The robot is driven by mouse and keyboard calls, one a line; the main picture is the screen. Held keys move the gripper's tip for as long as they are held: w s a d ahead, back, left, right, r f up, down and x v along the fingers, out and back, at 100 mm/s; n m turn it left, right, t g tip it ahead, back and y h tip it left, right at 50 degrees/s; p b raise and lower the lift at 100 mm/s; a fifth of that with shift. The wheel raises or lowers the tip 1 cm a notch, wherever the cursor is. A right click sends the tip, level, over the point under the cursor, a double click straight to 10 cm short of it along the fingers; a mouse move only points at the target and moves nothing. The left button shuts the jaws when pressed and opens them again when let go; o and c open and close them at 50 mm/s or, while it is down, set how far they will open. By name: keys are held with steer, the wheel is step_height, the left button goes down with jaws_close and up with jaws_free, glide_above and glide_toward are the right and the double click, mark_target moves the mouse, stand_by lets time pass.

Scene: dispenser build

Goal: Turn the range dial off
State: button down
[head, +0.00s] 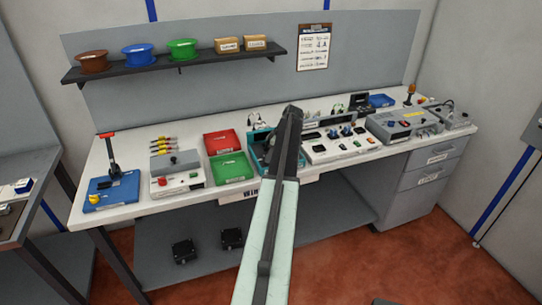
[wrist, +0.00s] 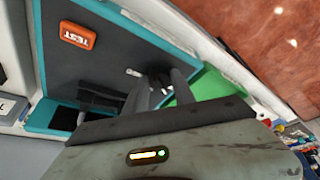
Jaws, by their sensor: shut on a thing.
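In the wrist view, my gripper (wrist: 165,88) reaches down to a dark panel with a teal rim (wrist: 52,112). Its two dark fingers are close together, shut on what appears to be the range dial, which they mostly hide. A small white mark (wrist: 133,72) shows beside the fingers. An orange button marked TEST (wrist: 78,35) sits on the same panel. The dial's pointer setting cannot be read. In the head view, the teal unit (head: 257,157) stands near the bench's front edge, partly behind my arm, and my fingertips are not clearly visible.
A green box (head: 231,167) and a red box (head: 220,142) stand left of the teal unit. A white panel with several knobs (head: 340,150) stands close on its right. The bench's front edge (head: 210,192) is near; the red floor in front is clear.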

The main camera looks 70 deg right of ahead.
steer(key=c, duration=1)
jaws_free()
steer(key=shift+c, duration=0.2)
steer(key=p+v, duration=0.7)
steer(key=shift+r, duration=0.45)
steer(key=shift+s, duration=0.1)
